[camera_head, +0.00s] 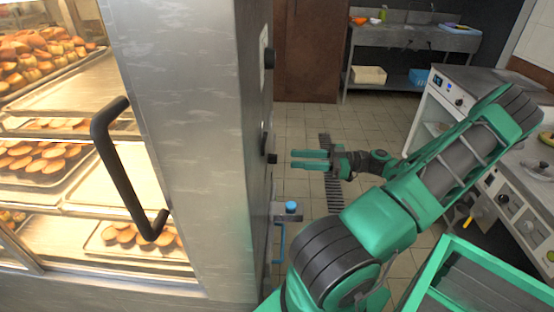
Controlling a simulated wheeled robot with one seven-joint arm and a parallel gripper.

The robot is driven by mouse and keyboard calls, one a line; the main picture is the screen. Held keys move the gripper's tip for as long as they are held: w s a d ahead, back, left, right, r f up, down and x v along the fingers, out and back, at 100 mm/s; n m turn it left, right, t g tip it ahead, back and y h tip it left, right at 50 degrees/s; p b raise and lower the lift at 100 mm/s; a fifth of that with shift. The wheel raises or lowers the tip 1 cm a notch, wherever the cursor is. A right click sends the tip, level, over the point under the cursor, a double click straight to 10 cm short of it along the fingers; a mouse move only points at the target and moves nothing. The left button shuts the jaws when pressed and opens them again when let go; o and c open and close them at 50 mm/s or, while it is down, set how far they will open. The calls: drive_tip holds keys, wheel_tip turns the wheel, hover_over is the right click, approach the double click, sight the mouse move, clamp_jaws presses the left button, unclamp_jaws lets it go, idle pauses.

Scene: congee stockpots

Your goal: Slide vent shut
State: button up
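A tall metal display cabinet (190,150) fills the left half of the view. Its right side is seen nearly edge-on. Small dark knobs stick out from that side, one high up (269,58) and one lower (272,158). I cannot tell which of them, if any, belongs to the vent; no vent opening shows clearly. My gripper (296,160) has green fingers pointing left toward the lower knob. The fingers look parallel with a small gap between them and nothing held. Their tips appear a little to the right of the knob, apart from it.
A blue-capped fitting (291,207) on a metal bracket juts out below my gripper. A black door handle (125,170) is on the cabinet front, with pastry trays behind glass. A counter with appliances (520,200) stands at right. A sink bench (410,35) is at the back. Tiled floor lies between.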

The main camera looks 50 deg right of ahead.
sight(273, 159)
drive_tip(key=x, duration=0.6)
drive_tip(key=shift+w+a, duration=0.25)
drive_tip(key=shift+c, duration=0.6)
clamp_jaws()
